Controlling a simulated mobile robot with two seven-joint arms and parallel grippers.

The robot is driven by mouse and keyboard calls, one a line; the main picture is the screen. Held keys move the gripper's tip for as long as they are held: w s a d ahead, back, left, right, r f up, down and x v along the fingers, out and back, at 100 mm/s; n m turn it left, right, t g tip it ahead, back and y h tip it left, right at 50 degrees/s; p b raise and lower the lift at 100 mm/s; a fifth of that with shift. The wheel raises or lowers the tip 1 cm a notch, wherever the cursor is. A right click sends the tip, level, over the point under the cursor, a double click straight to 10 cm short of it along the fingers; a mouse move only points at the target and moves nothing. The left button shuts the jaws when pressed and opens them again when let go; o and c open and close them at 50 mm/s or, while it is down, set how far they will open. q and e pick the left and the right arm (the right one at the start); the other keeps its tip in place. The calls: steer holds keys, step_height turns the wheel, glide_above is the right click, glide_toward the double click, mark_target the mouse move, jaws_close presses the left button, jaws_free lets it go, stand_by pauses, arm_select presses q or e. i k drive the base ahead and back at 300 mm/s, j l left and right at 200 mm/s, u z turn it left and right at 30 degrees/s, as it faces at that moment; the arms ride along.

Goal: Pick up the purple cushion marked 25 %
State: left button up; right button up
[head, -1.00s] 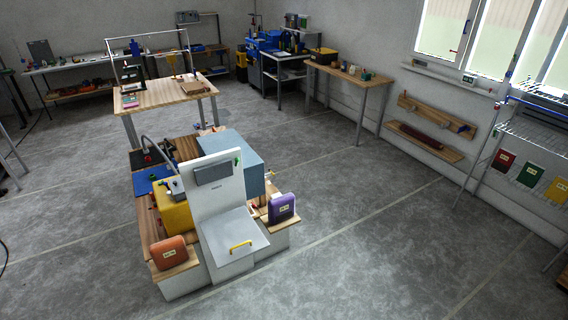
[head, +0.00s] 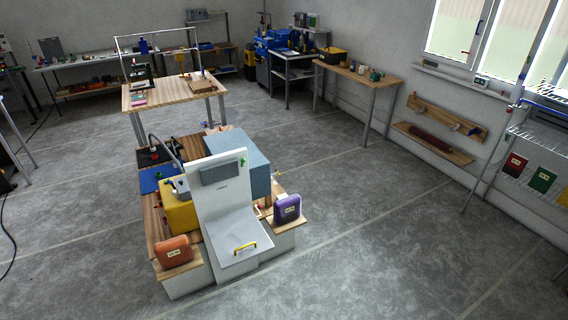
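The purple cushion (head: 287,209) stands upright on a small wooden ledge at the right side of the central workstation. It carries a small pale label, too small to read from here. An orange cushion (head: 174,252) of similar shape, also with a pale label, stands on the wooden ledge at the workstation's left side. Neither of my grippers shows in the head view.
Between the cushions is a grey panel with a yellow handle (head: 245,247), below an upright white board (head: 220,190). A blue-grey box (head: 237,153) stands behind. Open grey floor (head: 390,240) lies right of the workstation. A wire rack (head: 540,140) stands far right.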

mark_target(286, 209)
steer(key=i+l+u, duration=0.75)
steer(key=i+l, duration=0.2)
steer(key=i+l+u, duration=0.35)
steer(key=l, duration=0.35)
steer(key=i+l+u, duration=0.25)
steer(key=l+u, duration=0.15)
steer(key=l, duration=0.35)
steer(key=i+l+u, duration=0.15)
steer(key=l+u, duration=0.2)
steer(key=l, duration=0.4)
steer(key=l+u, duration=0.4)
steer(key=l, duration=0.45)
steer(key=l+u, duration=0.35)
steer(key=l, duration=0.5)
steer(key=k, duration=0.05)
